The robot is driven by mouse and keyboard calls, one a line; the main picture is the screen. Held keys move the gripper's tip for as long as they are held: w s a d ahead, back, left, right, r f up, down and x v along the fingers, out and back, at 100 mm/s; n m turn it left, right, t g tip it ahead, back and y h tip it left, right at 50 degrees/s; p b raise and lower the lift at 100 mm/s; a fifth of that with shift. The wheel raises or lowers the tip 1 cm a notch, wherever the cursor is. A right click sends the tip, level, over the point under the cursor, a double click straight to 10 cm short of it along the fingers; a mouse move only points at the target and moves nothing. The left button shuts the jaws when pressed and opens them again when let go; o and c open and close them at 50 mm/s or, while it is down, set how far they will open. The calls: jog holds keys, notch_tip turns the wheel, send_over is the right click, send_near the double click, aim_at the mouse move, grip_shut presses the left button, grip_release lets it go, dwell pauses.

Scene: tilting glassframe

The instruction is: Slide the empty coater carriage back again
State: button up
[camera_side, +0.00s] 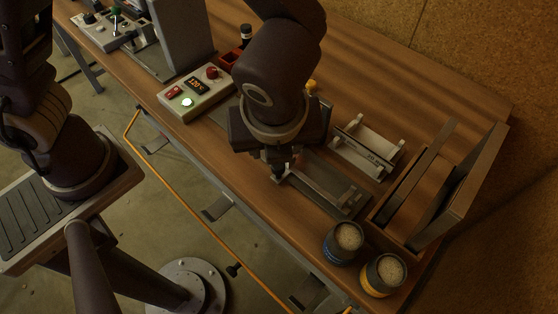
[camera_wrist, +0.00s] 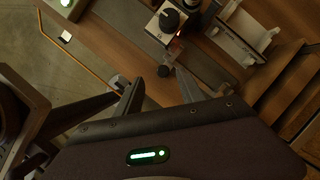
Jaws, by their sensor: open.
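In the side view my gripper (camera_side: 281,174) points down over the bench, at the left end of a long grey piece with a pale edge (camera_side: 322,191), which I take to be the coater carriage. It lies on a dark track and carries nothing that I can see. In the wrist view my gripper (camera_wrist: 160,92) has its two fingers apart, with nothing held between them. I cannot tell whether a finger touches the carriage. My wrist hides part of the track in the side view.
A pale rack with two rails (camera_side: 367,146) stands behind the track. A wooden stand (camera_side: 385,210) and two pale-filled cups (camera_side: 348,237) (camera_side: 384,273) are at the right. A control box (camera_side: 196,94) with a lit green button is at the left.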

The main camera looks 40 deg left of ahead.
aim_at(278, 168)
jog(key=shift+m, duration=0.6)
jog(key=x, duration=0.2)
jog(key=d+x, duration=0.1)
jog(key=x, duration=0.5)
jog(key=shift+s+d+f, duration=0.15)
jog(key=shift+s+f, duration=0.15)
grip_shut()
dwell(0.3)
